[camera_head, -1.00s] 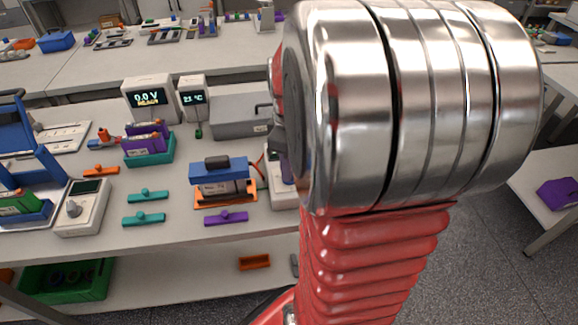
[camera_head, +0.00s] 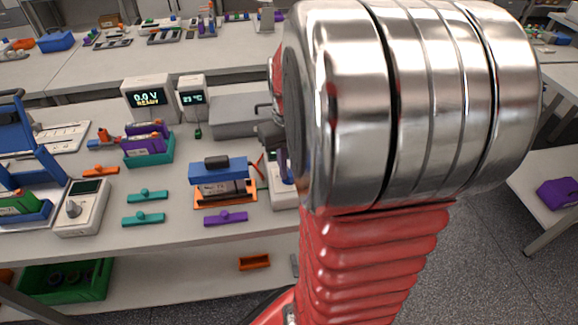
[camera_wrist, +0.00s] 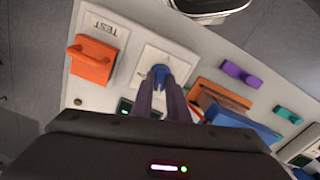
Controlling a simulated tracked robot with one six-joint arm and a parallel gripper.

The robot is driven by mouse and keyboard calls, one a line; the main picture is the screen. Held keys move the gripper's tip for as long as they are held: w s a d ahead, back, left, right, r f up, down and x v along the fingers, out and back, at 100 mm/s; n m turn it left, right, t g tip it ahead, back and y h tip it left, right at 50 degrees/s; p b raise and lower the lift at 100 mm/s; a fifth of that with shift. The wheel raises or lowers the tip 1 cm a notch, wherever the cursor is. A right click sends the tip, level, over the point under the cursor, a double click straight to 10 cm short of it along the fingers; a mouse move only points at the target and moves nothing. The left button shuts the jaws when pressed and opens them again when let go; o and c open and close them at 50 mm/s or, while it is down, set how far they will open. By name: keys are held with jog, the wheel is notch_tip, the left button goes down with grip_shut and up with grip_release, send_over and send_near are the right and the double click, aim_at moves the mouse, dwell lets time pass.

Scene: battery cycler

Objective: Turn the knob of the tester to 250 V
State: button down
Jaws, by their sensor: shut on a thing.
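A small lit green display on the tester is partly hidden by my gripper. In the head view, the tester (camera_head: 283,196) is mostly hidden behind my arm.
An orange-and-blue fixture (camera_head: 219,171) stands left of the tester. Purple (camera_head: 226,218) and teal (camera_head: 144,220) bars lie nearby. A white meter with a grey knob (camera_head: 73,208) stands further left. A grey box (camera_head: 240,117) stands behind.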

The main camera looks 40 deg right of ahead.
jog(key=m, duration=0.3)
jog(key=shift+s+m, duration=0.1)
jog(key=shift+m, duration=2.1)
jog(key=c, duration=1.7)
grip_release()
jog(key=shift+r, duration=0.1)
notch_tip(320, 180, up, 14)
jog(key=shift+f, duration=0.2)
